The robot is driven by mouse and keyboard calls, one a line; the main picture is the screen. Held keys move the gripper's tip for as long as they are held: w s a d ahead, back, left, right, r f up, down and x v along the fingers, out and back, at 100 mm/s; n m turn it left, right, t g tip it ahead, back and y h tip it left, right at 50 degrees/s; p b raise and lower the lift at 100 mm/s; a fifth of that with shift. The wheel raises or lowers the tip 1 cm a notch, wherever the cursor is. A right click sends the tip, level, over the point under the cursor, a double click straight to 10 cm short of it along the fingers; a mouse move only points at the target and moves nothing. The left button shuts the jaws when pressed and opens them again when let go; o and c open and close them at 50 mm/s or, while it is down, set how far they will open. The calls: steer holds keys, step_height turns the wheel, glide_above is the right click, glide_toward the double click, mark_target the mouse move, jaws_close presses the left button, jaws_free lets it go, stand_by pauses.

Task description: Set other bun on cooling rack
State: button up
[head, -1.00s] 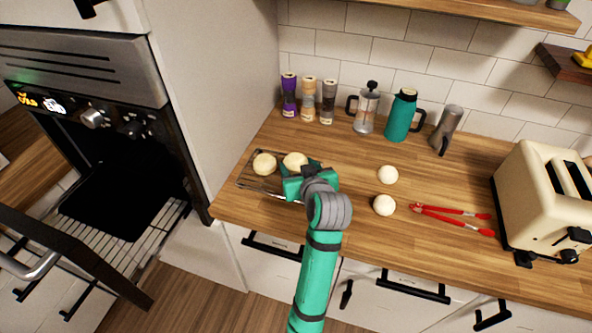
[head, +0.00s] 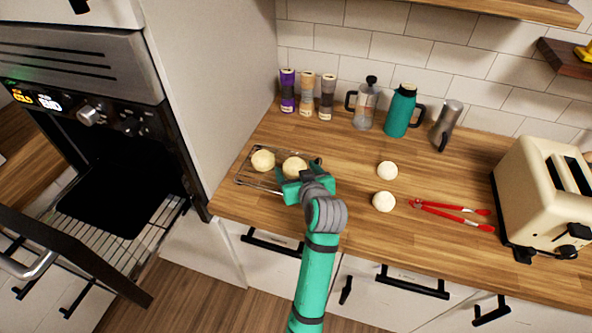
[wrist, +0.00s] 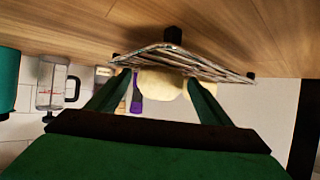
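The cooling rack (head: 243,181) lies at the left end of the wooden counter. One pale bun (head: 262,160) rests on its left part. The other bun (head: 294,167) is at the rack's right part, between the fingers of my gripper (head: 299,175). In the wrist view, which is upside down, the rack (wrist: 182,58) appears above that bun (wrist: 163,84), which seems to touch it. My gripper's fingers (wrist: 160,88) are spread on either side, with a gap visible beside the left finger.
Red tongs (head: 450,209) and a cream toaster (head: 545,200) are on the right. Shakers (head: 307,94), a French press (head: 366,105), a teal jug (head: 401,110) and a metal pitcher (head: 448,125) stand along the wall. An open oven (head: 120,180) is at left.

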steer(key=shift+s+d, duration=0.1)
steer(key=shift+s, duration=0.05)
steer(key=shift+s+r, duration=0.1)
steer(key=shift+r, duration=0.1)
steer(key=v, duration=1.1)
steer(key=shift+s+r, duration=0.15)
steer(key=shift+s, duration=0.15)
